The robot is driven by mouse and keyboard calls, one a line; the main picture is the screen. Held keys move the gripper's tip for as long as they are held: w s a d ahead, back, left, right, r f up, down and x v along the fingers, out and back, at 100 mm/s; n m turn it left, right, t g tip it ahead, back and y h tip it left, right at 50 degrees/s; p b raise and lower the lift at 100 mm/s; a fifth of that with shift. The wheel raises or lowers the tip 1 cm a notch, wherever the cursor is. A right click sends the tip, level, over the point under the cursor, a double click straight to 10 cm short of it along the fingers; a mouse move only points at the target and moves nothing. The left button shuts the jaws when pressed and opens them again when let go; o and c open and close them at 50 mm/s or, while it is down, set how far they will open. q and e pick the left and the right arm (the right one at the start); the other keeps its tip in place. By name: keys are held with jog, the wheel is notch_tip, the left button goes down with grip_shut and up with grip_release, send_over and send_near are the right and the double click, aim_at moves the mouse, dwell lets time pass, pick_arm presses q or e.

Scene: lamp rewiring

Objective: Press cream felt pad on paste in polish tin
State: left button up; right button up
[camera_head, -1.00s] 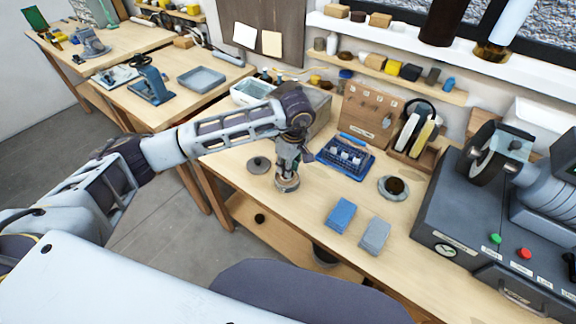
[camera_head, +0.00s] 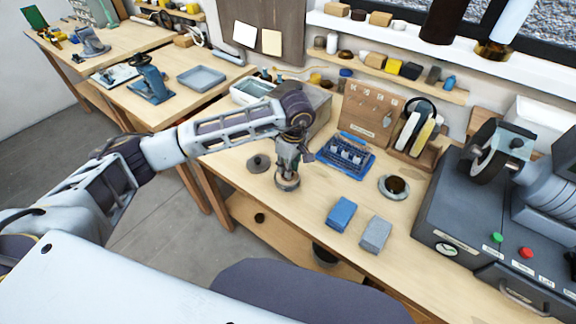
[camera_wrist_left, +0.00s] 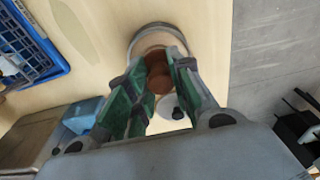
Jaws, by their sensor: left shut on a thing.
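The fingers hide much of the tin, and I cannot tell whether the pad touches the paste. My right gripper is not in view.
A dark grey lid (camera_head: 258,163) lies left of the tin. A blue rack (camera_head: 345,157) and a dish with dark contents (camera_head: 394,187) stand to the right. Blue (camera_head: 341,214) and grey (camera_head: 375,234) blocks lie nearer, beside the buffing machine (camera_head: 455,215). Bare bench lies between tin and blocks.

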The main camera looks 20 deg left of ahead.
pick_arm(q)
jog(key=shift+r+p, duration=1.2)
jog(key=shift+r, duration=2.35)
